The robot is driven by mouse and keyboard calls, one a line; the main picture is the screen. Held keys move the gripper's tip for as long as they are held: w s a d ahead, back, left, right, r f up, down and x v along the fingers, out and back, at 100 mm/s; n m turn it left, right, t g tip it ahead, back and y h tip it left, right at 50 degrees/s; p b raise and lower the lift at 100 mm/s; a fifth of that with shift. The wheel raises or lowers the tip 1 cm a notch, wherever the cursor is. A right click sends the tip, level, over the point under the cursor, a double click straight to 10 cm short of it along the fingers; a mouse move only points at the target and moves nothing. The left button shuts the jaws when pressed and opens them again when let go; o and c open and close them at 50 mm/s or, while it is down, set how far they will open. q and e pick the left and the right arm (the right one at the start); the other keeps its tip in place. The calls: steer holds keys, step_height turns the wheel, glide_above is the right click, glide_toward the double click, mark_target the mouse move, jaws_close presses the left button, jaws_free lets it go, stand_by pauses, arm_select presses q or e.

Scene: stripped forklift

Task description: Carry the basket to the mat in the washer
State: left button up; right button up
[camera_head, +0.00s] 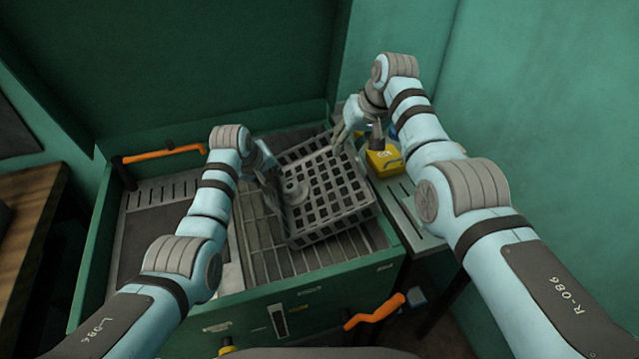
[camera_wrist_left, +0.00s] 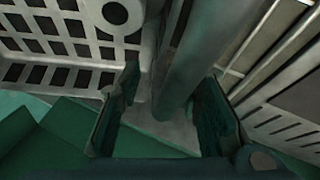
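The grey perforated basket (camera_head: 340,190) sits tilted over the grate on the right side of the green washer. A round grey part (camera_head: 294,190) shows at its left side. My left gripper (camera_head: 268,178) is at the basket's left side; in the left wrist view its fingers (camera_wrist_left: 168,100) are apart, with a grey bar (camera_wrist_left: 185,75) running between them and the basket wall (camera_wrist_left: 75,45) to the left. My right gripper (camera_head: 347,132) is at the basket's far right edge; its grip is unclear. A dark flat rectangle (camera_head: 150,240), possibly the mat, lies at the washer's left.
The washer's green front wall (camera_head: 300,310) and raised lid (camera_head: 170,70) bound the space. Orange handles (camera_head: 165,152) (camera_head: 375,312) stick out at the left and front. A yellow object (camera_head: 385,160) stands right of the basket. A wooden table (camera_head: 30,220) is at far left.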

arm_select(q)
jaws_close()
arm_select(e)
jaws_close()
arm_select(q)
steer(key=shift+r, duration=0.15)
arm_select(e)
steer(key=shift+r, duration=0.15)
